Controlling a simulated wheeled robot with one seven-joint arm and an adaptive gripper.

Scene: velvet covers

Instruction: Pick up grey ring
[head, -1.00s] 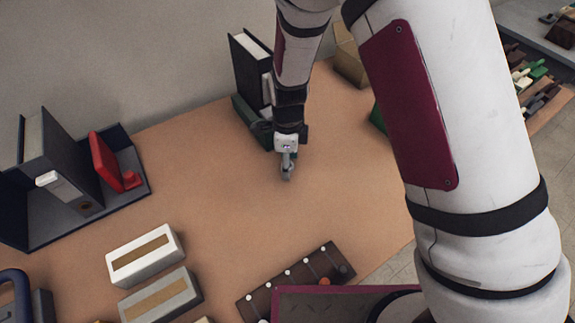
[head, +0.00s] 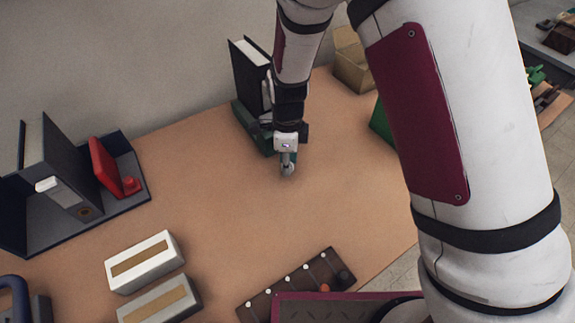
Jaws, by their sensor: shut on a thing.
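My gripper (head: 287,169) is over the middle of the tan table, in front of the black binder, with its fingers pointing down. It is shut on a small grey, rounded thing at the fingertips, which appears to be the grey ring (head: 288,169). The fingers hide part of it, and its hole cannot be made out. I cannot tell for certain whether it touches the table or hangs just above it.
A black binder (head: 247,70) stands in a green holder behind my gripper. A navy holder (head: 125,150) with a binder and red object is left. White (head: 143,262) and grey (head: 160,302) boxes and a dark pegged rack (head: 290,284) lie nearer. The table's middle is clear.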

